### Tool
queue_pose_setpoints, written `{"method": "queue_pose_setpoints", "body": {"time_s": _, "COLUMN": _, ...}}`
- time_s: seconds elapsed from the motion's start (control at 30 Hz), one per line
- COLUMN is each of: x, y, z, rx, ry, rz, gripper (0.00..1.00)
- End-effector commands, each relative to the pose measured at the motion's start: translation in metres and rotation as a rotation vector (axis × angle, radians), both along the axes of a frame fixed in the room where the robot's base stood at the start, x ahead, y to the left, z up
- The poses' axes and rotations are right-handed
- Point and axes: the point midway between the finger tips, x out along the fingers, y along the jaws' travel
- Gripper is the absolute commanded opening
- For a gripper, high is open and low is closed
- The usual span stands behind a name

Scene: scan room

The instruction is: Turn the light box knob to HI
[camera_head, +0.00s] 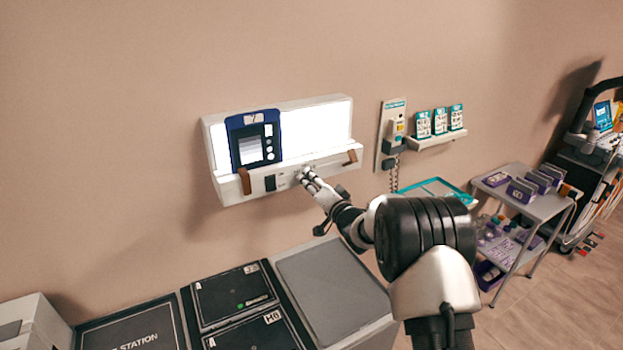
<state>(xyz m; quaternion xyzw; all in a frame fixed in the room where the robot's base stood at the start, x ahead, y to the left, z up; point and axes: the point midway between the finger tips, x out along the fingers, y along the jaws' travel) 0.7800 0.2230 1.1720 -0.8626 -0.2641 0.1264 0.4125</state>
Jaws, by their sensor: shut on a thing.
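The light box (316,121) is mounted on the wall, its white panel bright. A dark blue framed item (236,150) stands on its ledge at the left. My gripper (304,172) is at the middle of the front ledge, shut on the light box knob. The knob is mostly hidden by the fingers, so its setting cannot be read. A dark switch (270,183) sits on the ledge left of my gripper. My arm reaches in from the lower right.
Brown clips (244,181) stick out from the ledge. A wall-mounted handset (396,127) and a shelf of cards (437,141) are to the right. Below stands a grey-topped counter (330,285) with black panels. A cart (540,205) stands at the right.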

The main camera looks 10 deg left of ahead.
Motion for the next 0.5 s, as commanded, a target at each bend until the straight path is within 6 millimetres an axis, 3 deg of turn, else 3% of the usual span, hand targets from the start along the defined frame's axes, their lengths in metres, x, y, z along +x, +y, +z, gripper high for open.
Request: {"method": "queue_pose_setpoints", "body": {"time_s": 0.5, "x": 0.0001, "y": -0.0003, "z": 0.0000, "rx": 0.242, "ry": 0.163, "rz": 0.000, "gripper": 0.03}}
